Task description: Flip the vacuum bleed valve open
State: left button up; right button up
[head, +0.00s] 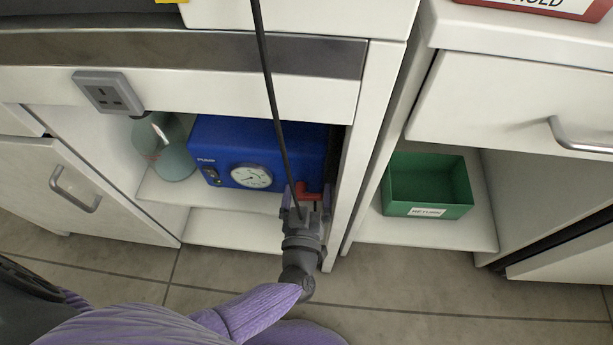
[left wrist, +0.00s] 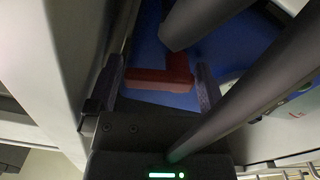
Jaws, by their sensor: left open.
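The blue pump box (head: 225,137) stands on a low shelf and has a round gauge (head: 250,177) on its front. A red valve lever (head: 311,193) shows at the pump's right side. My left gripper (head: 300,191) is right at the lever, with its fingers toward the pump. In the left wrist view the L-shaped red lever (left wrist: 160,78) lies between the two open fingers of the left gripper (left wrist: 157,86). I cannot tell whether either finger touches it. The valve body is hidden. My right gripper is not in view.
A dark hose (head: 272,90) runs down in front of the pump to near the gripper and crosses the left wrist view (left wrist: 245,95). The white cabinet panel (head: 362,150) is close on the right. A grey-green flask (head: 175,160) stands left; a green RETURN bin (head: 440,211) stands right.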

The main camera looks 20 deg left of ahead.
pick_arm(q)
jog(key=c, duration=1)
jog(key=shift+d+m+p, duration=0.1)
jog(key=shift+m+p, duration=0.3)
jog(key=shift+m, duration=0.7)
jog(key=shift+f+m, duration=0.2)
jog(key=shift+m, duration=0.3)
jog(key=o, duration=1)
jog(key=shift+s, duration=0.1)
